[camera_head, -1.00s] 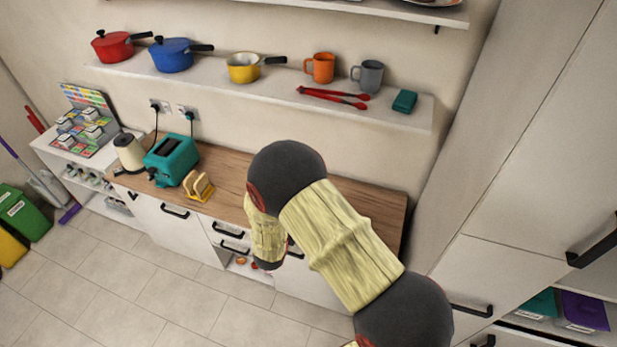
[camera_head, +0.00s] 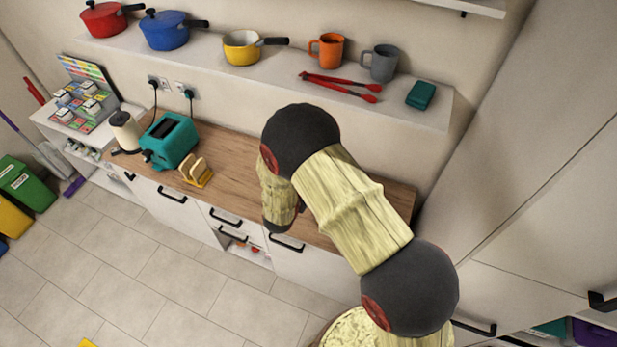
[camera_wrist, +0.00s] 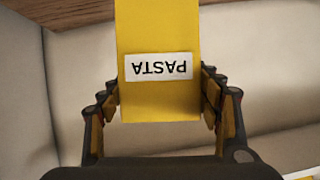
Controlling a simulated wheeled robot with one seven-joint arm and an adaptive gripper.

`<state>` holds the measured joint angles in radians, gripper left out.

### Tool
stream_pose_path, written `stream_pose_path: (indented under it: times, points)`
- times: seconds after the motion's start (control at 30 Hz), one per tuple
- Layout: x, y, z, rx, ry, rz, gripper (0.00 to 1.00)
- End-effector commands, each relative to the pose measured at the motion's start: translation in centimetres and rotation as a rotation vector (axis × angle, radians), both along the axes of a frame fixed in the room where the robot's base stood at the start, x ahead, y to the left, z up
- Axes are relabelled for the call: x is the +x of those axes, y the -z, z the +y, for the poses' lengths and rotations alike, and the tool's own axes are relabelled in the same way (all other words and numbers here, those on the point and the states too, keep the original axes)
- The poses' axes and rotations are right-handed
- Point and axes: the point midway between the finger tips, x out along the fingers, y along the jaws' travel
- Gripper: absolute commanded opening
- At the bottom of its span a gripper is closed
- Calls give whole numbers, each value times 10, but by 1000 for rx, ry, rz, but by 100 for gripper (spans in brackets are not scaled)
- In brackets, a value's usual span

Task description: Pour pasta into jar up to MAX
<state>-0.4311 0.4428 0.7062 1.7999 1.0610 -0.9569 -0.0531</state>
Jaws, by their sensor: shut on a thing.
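The yellow pasta box (camera_wrist: 158,30) fills the upper middle of the wrist view. Its white label reads PASTA and appears upside down there. My gripper (camera_wrist: 161,97) is shut on the box, with one finger at each side. The box's far end runs out of the top of the wrist view, so its opening is not visible. The head view shows my arm over the counter, but the gripper and box are hidden there. I see no jar or MAX mark in either view.
The wooden counter (camera_head: 232,148) holds a teal toaster (camera_head: 170,140), a cream kettle (camera_head: 126,131) and a toast rack (camera_head: 197,172). A wall shelf (camera_head: 432,113) above bears pans, mugs and red tongs (camera_head: 340,86). Tall cabinets (camera_head: 540,190) stand on the right. Open tiled floor (camera_head: 130,260) lies in front.

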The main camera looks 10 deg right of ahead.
Motion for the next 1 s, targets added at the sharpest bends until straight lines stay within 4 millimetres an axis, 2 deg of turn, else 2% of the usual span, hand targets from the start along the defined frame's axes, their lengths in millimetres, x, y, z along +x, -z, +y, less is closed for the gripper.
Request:
stream_pose_path:
  times: [0.7, 1.0]
  points:
    - [0, 54, 2, 107, 1, 20, 34]
    - [0, 51, 2, 108, 0, 20, 34]
